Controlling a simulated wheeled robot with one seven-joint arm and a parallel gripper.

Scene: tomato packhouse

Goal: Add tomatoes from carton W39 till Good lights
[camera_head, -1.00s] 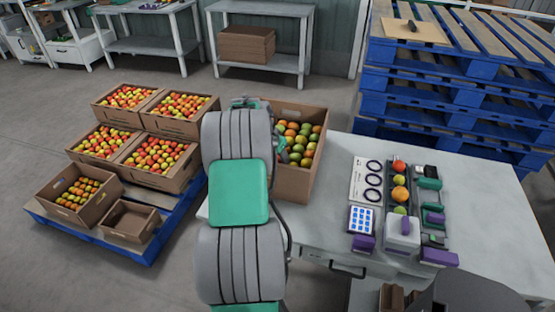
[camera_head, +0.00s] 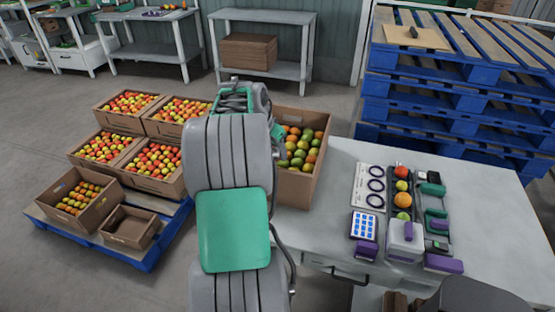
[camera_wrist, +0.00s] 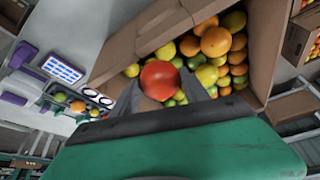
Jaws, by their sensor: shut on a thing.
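In the wrist view my gripper (camera_wrist: 161,92) is shut on a red tomato (camera_wrist: 160,79). It holds the tomato in front of an open brown carton (camera_wrist: 262,45) of orange, yellow and green tomatoes. The carton also stands on the bench's left end in the head view (camera_head: 301,188), where my arm covers its left part and hides the fingertips. No W39 label is readable. A dark tray (camera_head: 412,202) on the bench holds a row of red, yellow-green and orange tomatoes. I cannot make out any Good light.
A blue pallet (camera_head: 150,257) with several cartons stands left. Blue pallets (camera_head: 455,100) are stacked behind. The bench's right side (camera_head: 500,215) is clear.

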